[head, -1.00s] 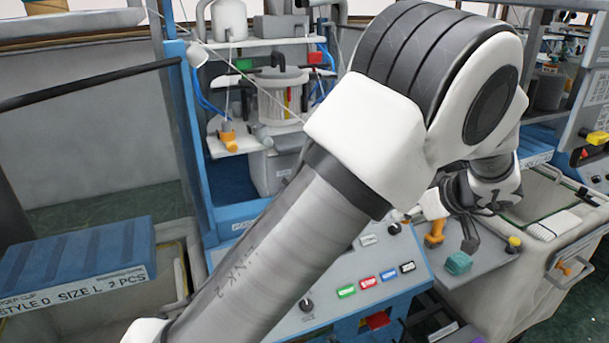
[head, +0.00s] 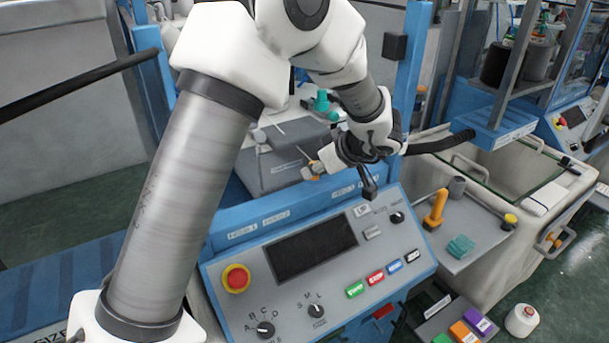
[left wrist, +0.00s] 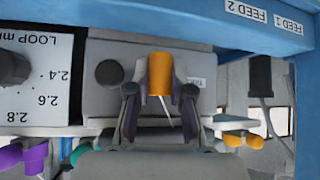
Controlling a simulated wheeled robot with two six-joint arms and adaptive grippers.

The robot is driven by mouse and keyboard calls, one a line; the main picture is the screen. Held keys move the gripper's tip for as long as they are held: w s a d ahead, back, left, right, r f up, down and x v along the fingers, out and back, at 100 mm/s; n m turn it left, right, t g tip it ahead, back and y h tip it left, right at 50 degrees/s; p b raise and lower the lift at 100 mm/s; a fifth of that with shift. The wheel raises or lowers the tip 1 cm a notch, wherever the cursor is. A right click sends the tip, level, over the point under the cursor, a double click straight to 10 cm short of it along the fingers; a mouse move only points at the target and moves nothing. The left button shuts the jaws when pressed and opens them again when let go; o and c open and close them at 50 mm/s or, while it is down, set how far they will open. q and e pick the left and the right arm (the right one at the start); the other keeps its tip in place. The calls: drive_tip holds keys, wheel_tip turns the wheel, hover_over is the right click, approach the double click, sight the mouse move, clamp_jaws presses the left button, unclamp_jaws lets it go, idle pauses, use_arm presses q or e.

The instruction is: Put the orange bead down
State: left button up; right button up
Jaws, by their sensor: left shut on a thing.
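The orange bead (left wrist: 159,76) is a short orange cylinder between the two fingers of my left gripper (left wrist: 160,88) in the left wrist view. The gripper is shut on it, and a thin pale strand shows below it. Whether the bead touches anything is unclear. My right gripper is in neither view.
The control panel (head: 226,292) has a red stop button (head: 236,278) and knobs. A side shelf (head: 476,226) holds an orange-handled tool (head: 435,210) and a teal piece (head: 460,247). Another orange piece (left wrist: 242,139) shows in the left wrist view. A blue post (head: 412,85) stands right of the gripper.

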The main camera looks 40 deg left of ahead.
sight(314, 177)
use_arm(q)
drive_tip(key=shift+s+a+f, duration=0.1)
drive_tip(key=shift+s+a, duration=0.1)
drive_tip(key=shift+a, duration=0.35)
drive_tip(key=shift+s+a+f, duration=0.1)
drive_tip(key=shift+s+a, duration=0.1)
drive_tip(key=shift+a, duration=0.3)
drive_tip(key=f, duration=0.1)
drive_tip(key=f+p, duration=0.1)
drive_tip(key=f, duration=0.1)
drive_tip(key=shift+d, duration=0.3)
drive_tip(key=shift+a+f, duration=0.2)
drive_tip(key=shift+f, duration=0.05)
drive_tip(key=o, duration=0.8)
drive_tip(key=shift+d, duration=0.1)
drive_tip(key=shift+r, duration=0.2)
drive_tip(key=v, duration=1.2)
drive_tip(key=shift+b, duration=0.4)
